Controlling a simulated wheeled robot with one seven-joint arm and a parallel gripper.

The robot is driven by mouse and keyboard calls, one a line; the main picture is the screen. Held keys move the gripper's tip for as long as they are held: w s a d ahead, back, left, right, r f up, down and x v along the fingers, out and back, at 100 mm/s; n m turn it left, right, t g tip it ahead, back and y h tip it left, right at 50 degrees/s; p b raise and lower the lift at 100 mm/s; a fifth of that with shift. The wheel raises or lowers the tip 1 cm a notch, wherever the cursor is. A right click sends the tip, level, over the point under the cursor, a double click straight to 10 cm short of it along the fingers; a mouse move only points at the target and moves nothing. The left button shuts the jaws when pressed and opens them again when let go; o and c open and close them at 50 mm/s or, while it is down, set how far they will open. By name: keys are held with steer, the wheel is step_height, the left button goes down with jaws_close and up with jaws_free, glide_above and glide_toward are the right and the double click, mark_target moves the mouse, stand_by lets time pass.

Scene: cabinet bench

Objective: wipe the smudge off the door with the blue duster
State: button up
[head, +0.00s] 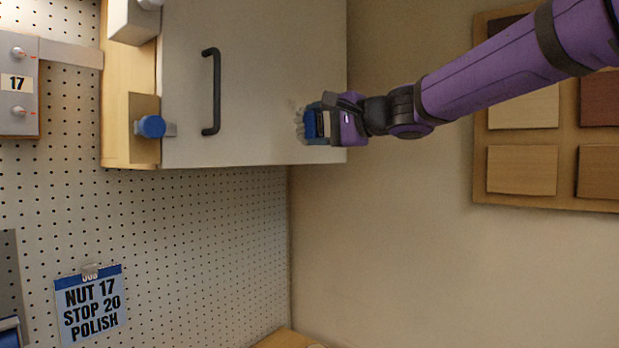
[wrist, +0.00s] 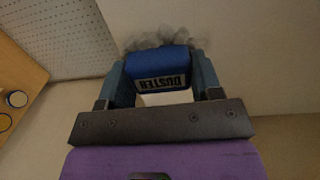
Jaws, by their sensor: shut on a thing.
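The pale cabinet door (head: 260,60) is at the upper middle of the head view, with a dark vertical handle on it. My gripper (head: 325,122) is at the door's lower right part. It is shut on the blue duster (head: 310,124), whose grey fluffy end faces the door. In the wrist view the duster (wrist: 158,68) sits between both fingers, with its DUSTER label showing and grey fluff beyond it. I cannot tell whether the fluff touches the door. A faint brownish mark, perhaps the smudge (head: 291,103), shows just above the duster; the duster may hide more of it.
The dark door handle (head: 211,92) stands out left of my gripper. A pegboard (head: 200,240) with a note card (head: 91,304) is below. A panel of wood samples (head: 540,120) hangs right. Open space lies below the door.

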steer(key=t, duration=0.1)
glide_toward(283, 108)
steer(key=shift+x, duration=2.05)
steer(key=shift+x, duration=0.95)
steer(key=shift+w+d, duration=0.15)
steer(key=w+d, duration=0.2)
steer(key=w, duration=0.1)
steer(key=shift+d, duration=0.2)
steer(key=shift+s+a, duration=1.4)
steer(key=shift+s, duration=0.1)
steer(key=shift+c, duration=0.3)
